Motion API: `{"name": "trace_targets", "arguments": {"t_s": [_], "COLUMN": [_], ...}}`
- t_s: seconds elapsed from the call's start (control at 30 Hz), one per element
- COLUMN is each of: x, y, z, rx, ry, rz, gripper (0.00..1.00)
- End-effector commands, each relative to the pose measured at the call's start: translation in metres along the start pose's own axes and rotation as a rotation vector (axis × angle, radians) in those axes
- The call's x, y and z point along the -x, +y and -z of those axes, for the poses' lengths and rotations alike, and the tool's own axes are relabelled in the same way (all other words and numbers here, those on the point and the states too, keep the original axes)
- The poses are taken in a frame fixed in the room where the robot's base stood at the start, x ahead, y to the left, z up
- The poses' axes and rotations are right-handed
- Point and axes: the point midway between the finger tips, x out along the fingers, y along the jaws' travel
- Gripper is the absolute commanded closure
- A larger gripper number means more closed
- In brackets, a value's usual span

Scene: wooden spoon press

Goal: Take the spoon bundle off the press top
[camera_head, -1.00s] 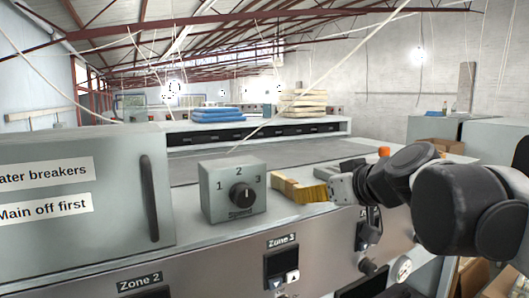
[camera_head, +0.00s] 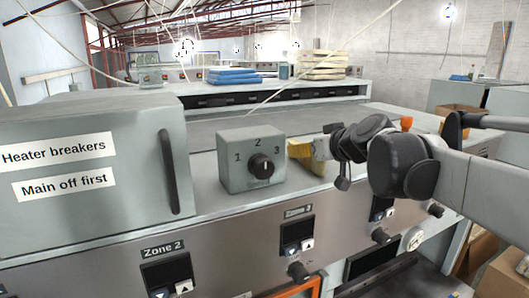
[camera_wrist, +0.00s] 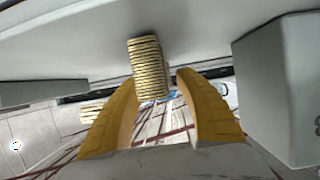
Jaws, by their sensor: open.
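The spoon bundle is a ribbed, light wooden stack (camera_wrist: 148,62) on the press top (camera_head: 400,133), seen in the wrist view. My gripper (camera_wrist: 157,78) is open, its two yellow fingers reaching toward the bundle. The near end of the bundle shows between the fingertips, with a visible gap on the right finger's side. I cannot tell whether the left finger touches it. In the head view my gripper (camera_head: 312,150) is at the press top, right of the dial box, and largely hides the bundle.
The grey dial box (camera_head: 251,160) stands close left of my gripper. The heater breaker box (camera_head: 90,165) is further left. An orange item (camera_head: 406,123) is behind my arm. Blue stacks (camera_head: 232,76) and pale stacks (camera_head: 323,65) lie further back.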

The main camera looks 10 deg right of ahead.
Motion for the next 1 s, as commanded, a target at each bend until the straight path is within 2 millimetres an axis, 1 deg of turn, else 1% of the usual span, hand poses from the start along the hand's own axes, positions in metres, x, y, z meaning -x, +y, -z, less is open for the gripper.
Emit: {"name": "trace_targets", "arguments": {"t_s": [0.2, 0.27, 0.3, 0.33, 0.37, 0.8, 0.93, 1.0], "x": [-0.001, -0.001, -0.001, -0.001, -0.001, -0.001, 0.002, 0.005], "y": [0.0, 0.0, 0.0, 0.0, 0.0, 0.0, 0.0, 0.0], "z": [-0.001, -0.001, -0.001, -0.001, -0.001, 0.0, 0.006, 0.013], "rx": [0.0, 0.0, 0.0, 0.0, 0.0, 0.0, 0.0, 0.0], "ry": [0.0, 0.0, 0.0, 0.0, 0.0, -0.001, 0.0, 0.0], "rz": [0.0, 0.0, 0.0, 0.0, 0.0, 0.0, 0.0, 0.0], "gripper": [0.59, 0.76, 0.88, 0.97, 1.0, 1.0, 1.0, 1.0]}}
